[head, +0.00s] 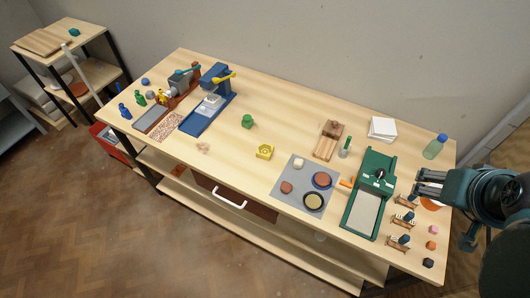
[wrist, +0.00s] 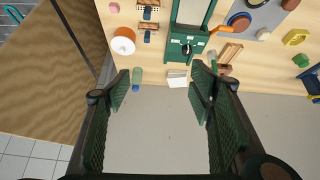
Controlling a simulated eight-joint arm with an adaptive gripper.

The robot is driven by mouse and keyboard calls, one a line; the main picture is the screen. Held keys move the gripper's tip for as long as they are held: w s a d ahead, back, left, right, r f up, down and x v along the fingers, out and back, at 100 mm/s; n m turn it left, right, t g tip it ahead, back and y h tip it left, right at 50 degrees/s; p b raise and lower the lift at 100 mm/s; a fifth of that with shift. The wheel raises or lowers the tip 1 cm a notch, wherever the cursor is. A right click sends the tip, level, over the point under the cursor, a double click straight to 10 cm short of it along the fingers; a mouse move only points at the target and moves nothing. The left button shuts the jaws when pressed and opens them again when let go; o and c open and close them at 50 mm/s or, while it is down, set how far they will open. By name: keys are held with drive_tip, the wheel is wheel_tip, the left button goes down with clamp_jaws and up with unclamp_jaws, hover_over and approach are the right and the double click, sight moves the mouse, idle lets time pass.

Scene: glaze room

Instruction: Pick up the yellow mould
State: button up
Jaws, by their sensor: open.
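The yellow mould (head: 265,151) is a small open yellow piece on the wooden bench, left of the grey mat. In the wrist view the yellow mould (wrist: 295,37) lies near the upper right edge, tipped in appearance by the camera angle. My gripper (head: 424,183) is over the right end of the bench, far from the mould. It is open and empty, and its two fingers (wrist: 160,88) show wide apart in the wrist view.
A green piece (head: 248,121) and a blue press (head: 213,95) stand left of the mould. Bench is clear around the mould.

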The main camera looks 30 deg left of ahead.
drive_tip(key=w+a+n+g+y, duration=0.15)
drive_tip(key=w+a+n, duration=0.35)
drive_tip(key=w+a, duration=0.55)
drive_tip(key=n+g+h, duration=0.2)
drive_tip(key=n+g, duration=0.3)
drive_tip(key=n, duration=0.9)
hover_over(265, 152)
wheel_tip(265, 152, down, 23)
drive_tip(key=shift+a, duration=0.1)
drive_tip(key=shift+f, duration=1.25)
